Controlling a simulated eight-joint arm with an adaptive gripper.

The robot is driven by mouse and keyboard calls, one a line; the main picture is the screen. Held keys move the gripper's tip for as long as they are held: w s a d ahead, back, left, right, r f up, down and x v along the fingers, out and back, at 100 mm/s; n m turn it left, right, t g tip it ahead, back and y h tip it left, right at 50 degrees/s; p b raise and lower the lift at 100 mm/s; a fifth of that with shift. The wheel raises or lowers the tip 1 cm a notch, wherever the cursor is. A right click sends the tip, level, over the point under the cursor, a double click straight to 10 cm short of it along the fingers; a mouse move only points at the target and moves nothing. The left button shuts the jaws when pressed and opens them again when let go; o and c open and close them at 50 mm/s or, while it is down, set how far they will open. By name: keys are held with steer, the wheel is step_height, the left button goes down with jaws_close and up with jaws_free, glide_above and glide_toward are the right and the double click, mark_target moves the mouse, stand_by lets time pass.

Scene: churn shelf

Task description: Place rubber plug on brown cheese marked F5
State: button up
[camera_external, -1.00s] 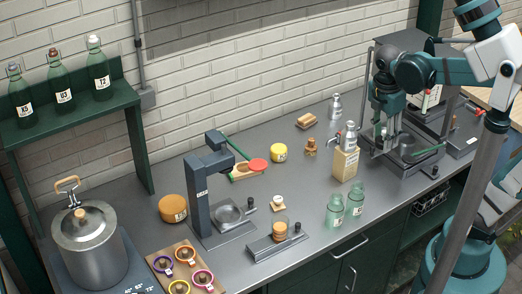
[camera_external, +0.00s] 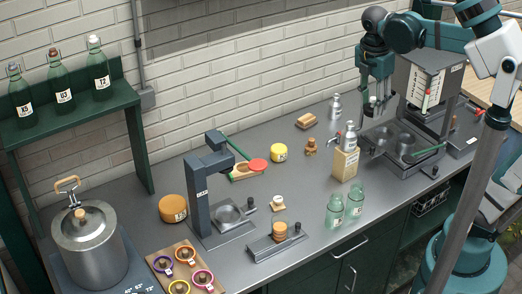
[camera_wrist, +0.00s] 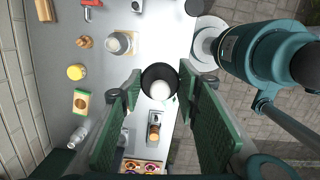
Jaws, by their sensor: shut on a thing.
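My gripper (camera_external: 375,106) is raised above the grey machine at the back right. In the wrist view its green-padded fingers (camera_wrist: 159,84) are shut on a dark, round, cup-like thing (camera_wrist: 147,72) with a pale round centre. I cannot tell whether this is the rubber plug. An orange-brown cheese wheel (camera_external: 172,207) with a white label lies on the counter left of the dark press; its label is too small to read surely. A yellow labelled round (camera_external: 279,153) stands near the wall and also shows in the wrist view (camera_wrist: 76,72).
A steel pot (camera_external: 90,250) is far left. Counter near the wall is partly clear.

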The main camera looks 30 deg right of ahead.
steer(key=w+a+r+n+p, duration=0.2)
steer(key=w+a+r+n, duration=0.15)
steer(key=w+a, duration=0.55)
steer(key=n+t+y+p, duration=0.1)
steer(key=n+p, duration=0.6)
steer(key=n, duration=0.4)
glide_above(172, 203)
step_height(172, 203, down, 23)
steer(key=shift+f, duration=0.35)
steer(key=shift+f, duration=0.1)
steer(key=shift+f+p, duration=0.35)
steer(key=shift+f, duration=2.65)
